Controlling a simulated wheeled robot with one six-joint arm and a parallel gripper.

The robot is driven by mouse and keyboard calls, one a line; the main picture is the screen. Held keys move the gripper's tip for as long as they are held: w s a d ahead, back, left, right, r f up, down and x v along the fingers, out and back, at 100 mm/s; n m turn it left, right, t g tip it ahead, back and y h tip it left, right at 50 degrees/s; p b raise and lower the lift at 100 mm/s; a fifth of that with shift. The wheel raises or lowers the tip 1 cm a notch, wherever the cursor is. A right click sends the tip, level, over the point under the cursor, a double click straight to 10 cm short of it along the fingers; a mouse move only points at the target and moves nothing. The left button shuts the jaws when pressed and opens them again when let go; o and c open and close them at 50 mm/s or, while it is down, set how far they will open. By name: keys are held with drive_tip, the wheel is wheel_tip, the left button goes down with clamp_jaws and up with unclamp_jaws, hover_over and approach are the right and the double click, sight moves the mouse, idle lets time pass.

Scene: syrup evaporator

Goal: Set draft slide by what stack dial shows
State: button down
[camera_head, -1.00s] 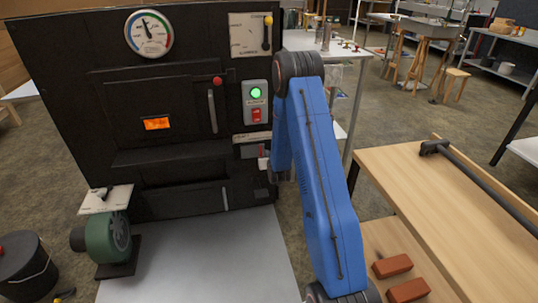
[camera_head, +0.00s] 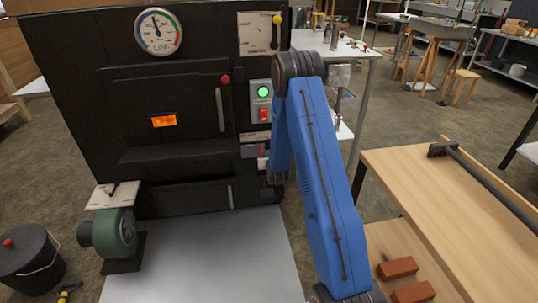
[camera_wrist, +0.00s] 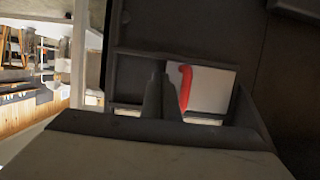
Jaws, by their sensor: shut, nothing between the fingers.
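The stack dial (camera_head: 158,31) is a round white gauge with a coloured rim, high on the black evaporator front. Its needle points nearly straight up, slightly left; its lettering is too small to read. A small red handle (camera_head: 262,150) on a pale plate sits low at the front's right edge, likely the draft slide. In the wrist view the red handle (camera_wrist: 186,88) stands upright against its white plate, just right of the fingers. My gripper (camera_wrist: 166,85) is shut and empty, close before that plate; contact cannot be told. In the head view my blue arm partly hides it.
A plate with a yellow-knobbed lever (camera_head: 277,19) is at the upper right of the front. Below it is a switch box (camera_head: 262,101) with a green light. A green blower (camera_head: 115,233) stands lower left.

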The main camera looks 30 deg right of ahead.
drive_tip(key=shift+w+d+r, duration=0.2)
drive_tip(key=shift+w, duration=0.1)
drive_tip(key=f+v, duration=0.1)
drive_tip(key=v, duration=0.8)
drive_tip(key=shift+s+d, duration=0.4)
drive_tip(key=shift+f, duration=0.1)
idle(0.4)
